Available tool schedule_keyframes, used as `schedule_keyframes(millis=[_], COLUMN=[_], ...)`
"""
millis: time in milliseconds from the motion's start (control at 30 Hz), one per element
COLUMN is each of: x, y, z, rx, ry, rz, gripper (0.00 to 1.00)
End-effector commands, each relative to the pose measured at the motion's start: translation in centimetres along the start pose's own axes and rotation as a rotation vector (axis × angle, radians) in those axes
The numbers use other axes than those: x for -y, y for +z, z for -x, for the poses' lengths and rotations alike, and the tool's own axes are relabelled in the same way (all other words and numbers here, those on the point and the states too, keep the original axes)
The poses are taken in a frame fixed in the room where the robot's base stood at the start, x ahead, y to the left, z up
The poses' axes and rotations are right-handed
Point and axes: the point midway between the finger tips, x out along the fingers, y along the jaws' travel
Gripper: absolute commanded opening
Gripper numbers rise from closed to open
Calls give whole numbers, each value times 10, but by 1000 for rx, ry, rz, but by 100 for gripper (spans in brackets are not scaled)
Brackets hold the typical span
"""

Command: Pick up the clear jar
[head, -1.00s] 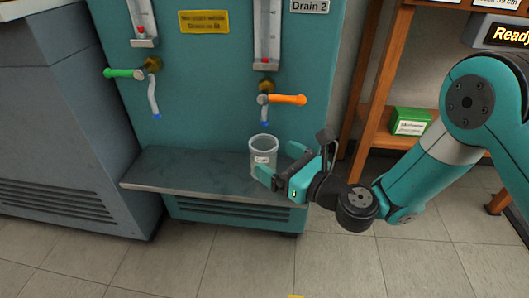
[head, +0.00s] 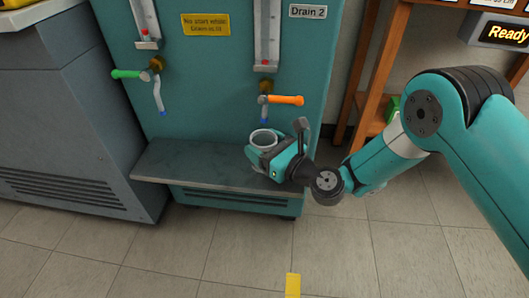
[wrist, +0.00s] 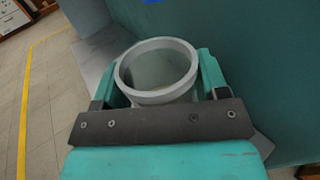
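The clear jar (head: 264,138) is an upright, open-topped, see-through cup at the right end of the grey shelf (head: 165,170), below the orange-handled valve (head: 285,100). My gripper (head: 264,153) reaches it from the right, with its fingers around the jar's sides. In the wrist view, the jar's round rim (wrist: 157,70) stands between the two teal fingers (wrist: 158,88), which appear to press on both sides. The jar's lower part is hidden by the gripper, so I cannot tell whether its base touches the shelf.
A green-handled valve (head: 128,74) sits at the left on the teal bench panel (head: 215,85). A grey cabinet (head: 70,110) stands at far left and a wooden rack (head: 375,75) at right. The left part of the shelf is clear.

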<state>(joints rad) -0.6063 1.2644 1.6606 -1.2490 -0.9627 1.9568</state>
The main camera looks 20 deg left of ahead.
Motion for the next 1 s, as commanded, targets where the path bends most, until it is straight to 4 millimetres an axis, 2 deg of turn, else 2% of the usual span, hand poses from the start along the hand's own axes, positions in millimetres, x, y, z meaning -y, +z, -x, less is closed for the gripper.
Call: schedule_keyframes(millis=[33,100,200,467,633,833,1000], x=[0,0,0,0,0,2,2], y=[0,0,0,4,20,15,6], z=[0,0,0,0,0,30,37], rx=[0,0,1,1,1,-4,2], ry=[0,0,0,0,0,-5,-1], rz=[0,0,0,0,1,-4,1], gripper=[56,40,34,34,34,34,34])
